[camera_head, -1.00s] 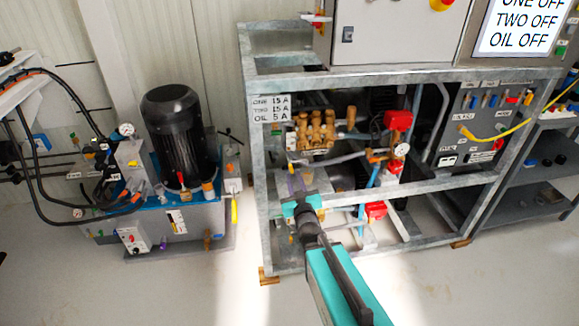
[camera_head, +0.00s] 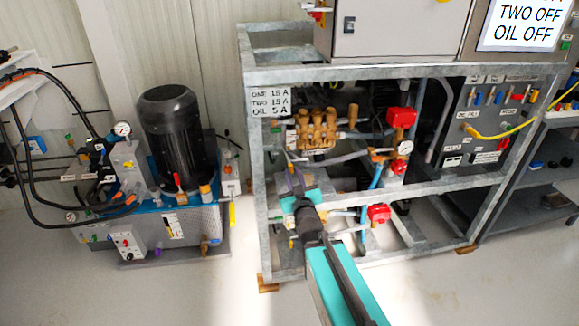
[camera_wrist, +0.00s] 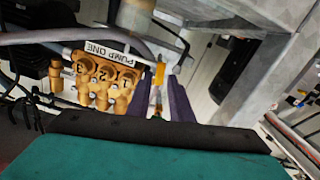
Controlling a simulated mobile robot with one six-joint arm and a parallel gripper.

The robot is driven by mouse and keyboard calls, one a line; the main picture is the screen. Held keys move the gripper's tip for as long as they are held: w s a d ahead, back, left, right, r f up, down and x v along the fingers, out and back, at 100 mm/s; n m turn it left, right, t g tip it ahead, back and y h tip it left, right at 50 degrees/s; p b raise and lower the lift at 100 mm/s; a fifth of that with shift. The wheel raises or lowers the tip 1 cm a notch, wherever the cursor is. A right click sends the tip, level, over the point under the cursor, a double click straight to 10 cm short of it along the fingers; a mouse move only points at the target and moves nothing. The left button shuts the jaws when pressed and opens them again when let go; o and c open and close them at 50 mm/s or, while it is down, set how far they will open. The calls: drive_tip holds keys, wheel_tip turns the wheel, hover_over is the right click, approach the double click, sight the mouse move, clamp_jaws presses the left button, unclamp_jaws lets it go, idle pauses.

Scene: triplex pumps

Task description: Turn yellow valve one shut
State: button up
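A small yellow handle (camera_wrist: 160,75) shows in the wrist view just beyond my fingertips, beside the pump labelled PUMP ONE; it looks like yellow valve one. My gripper (camera_wrist: 160,98) has two purple fingers apart, with a gap between them. The handle lines up with this gap, but I cannot tell whether it is between the tips or behind them. In the head view my gripper (camera_head: 295,177) reaches into the left of the metal frame, below the brass pump (camera_head: 316,130). The handle is not clear there.
Grey frame bars (camera_head: 400,187) surround the opening. Red-capped fittings (camera_head: 400,117) and a gauge (camera_head: 405,147) stand right of my gripper. A black motor unit (camera_head: 172,140) stands to the left.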

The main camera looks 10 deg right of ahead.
drive_tip(key=shift+w+f+b, duration=0.1)
drive_tip(key=shift+w+b, duration=0.1)
drive_tip(key=shift+b, duration=0.8)
drive_tip(key=w, duration=0.8)
drive_tip(key=shift+b, duration=0.3)
drive_tip(key=shift+w, duration=0.1)
clamp_jaws()
